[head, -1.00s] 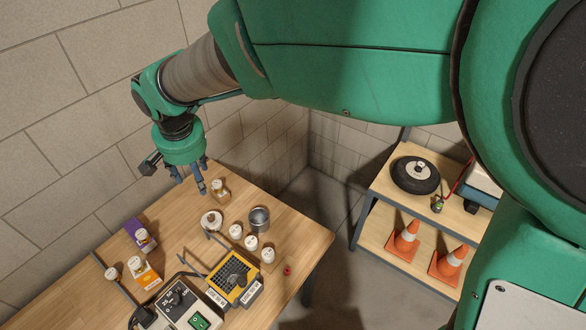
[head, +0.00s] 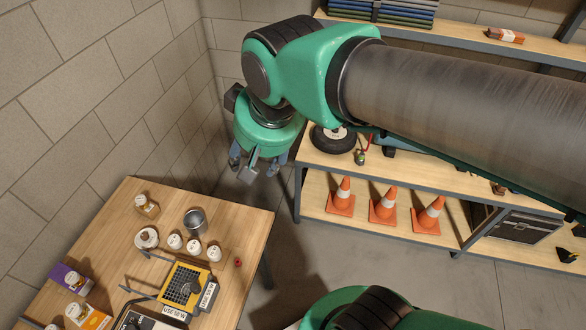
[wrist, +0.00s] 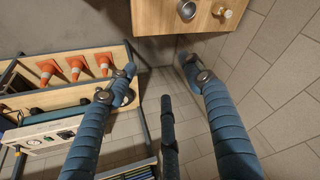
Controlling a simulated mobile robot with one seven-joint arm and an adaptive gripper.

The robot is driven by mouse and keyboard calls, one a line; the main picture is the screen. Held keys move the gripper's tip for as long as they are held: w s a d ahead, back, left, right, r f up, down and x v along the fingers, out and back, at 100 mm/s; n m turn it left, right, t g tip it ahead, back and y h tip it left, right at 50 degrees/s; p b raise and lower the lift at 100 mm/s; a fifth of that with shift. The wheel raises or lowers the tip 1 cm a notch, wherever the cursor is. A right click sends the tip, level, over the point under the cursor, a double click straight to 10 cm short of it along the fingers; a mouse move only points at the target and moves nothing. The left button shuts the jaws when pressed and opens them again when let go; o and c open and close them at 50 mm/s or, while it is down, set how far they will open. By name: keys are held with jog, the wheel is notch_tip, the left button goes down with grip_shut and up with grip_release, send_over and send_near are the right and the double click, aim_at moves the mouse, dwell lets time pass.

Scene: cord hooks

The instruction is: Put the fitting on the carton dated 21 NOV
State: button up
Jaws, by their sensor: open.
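A purple carton (head: 61,273) and an orange carton (head: 97,320) stand at the table's left, each with a white-topped piece on or against it. A small tan carton-like item (head: 150,211) with a white top stands at the back of the table. No date is readable on any of them. Several white round-topped pieces (head: 193,247) stand mid-table; I cannot tell which thing is the fitting. My gripper (head: 258,170) is open and empty, in the air beyond the table's back right corner. Its spread fingers also show in the wrist view (wrist: 157,82), with nothing between them.
A metal cup (head: 195,221), a yellow-framed grid device (head: 181,283) and a small red piece (head: 238,262) are on the wooden table (head: 240,225). Shelving (head: 405,173) with orange cones (head: 383,205) stands right. Open floor (head: 330,265) lies between.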

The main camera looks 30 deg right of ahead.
jog(key=s+d+f, duration=0.1)
jog(key=s+d, duration=0.4)
jog(key=s, duration=0.1)
jog(key=shift+s+t+h, duration=0.3)
jog(key=shift+s, duration=0.05)
jog(key=shift+f, duration=0.2)
notch_tip(320, 180, down, 10)
jog(key=b, duration=1)
